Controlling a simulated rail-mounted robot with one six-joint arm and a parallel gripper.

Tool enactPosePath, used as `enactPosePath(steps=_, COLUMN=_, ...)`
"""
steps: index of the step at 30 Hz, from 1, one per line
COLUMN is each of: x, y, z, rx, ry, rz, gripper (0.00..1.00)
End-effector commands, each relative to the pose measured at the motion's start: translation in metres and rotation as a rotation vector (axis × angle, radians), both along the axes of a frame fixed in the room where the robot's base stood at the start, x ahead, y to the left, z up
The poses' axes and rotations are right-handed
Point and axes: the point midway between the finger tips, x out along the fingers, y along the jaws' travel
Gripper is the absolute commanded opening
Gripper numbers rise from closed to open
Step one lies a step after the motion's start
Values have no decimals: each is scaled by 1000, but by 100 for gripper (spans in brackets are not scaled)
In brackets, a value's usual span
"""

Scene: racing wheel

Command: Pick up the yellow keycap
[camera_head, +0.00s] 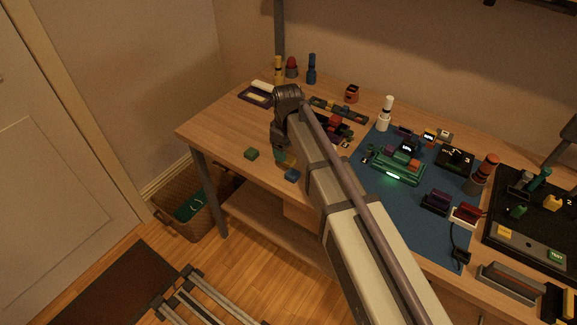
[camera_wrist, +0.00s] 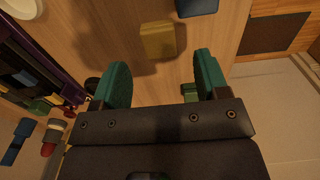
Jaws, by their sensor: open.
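The yellow keycap (camera_wrist: 158,41) lies on the wooden table in the wrist view, just beyond my fingertips and roughly between their lines. In the head view the yellow keycap (camera_head: 288,160) shows partly, beside my arm. My gripper (camera_wrist: 160,75) is open and empty, with two green fingers on either side of a bare gap. In the head view my gripper (camera_head: 280,155) hangs over the table's front left part, its fingers partly hidden by the arm.
A blue keycap (camera_head: 292,175) lies close to the yellow one, and a green keycap (camera_head: 251,154) lies to the left. The blue mat (camera_head: 375,205) with electronics is at right. A purple-framed tray (camera_head: 256,96) stands at the back left. The table's front edge is near.

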Motion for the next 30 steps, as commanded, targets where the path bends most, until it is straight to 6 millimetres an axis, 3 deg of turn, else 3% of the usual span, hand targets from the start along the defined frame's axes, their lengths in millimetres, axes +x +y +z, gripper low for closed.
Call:
enactPosePath(steps=1, x=-1, y=-1, z=-22, rx=0, ry=0, rz=0, gripper=68)
enactPosePath(steps=4, x=-1, y=-1, z=-39, rx=0, ry=0, rz=0, gripper=68)
enactPosePath(steps=12, x=-1, y=-1, z=-36, rx=0, ry=0, rz=0, gripper=67)
enactPosePath(steps=27, x=-1, y=-1, z=-36, rx=0, ry=0, rz=0, gripper=19)
enactPosePath(steps=30, x=-1, y=-1, z=-36, rx=0, ry=0, rz=0, gripper=16)
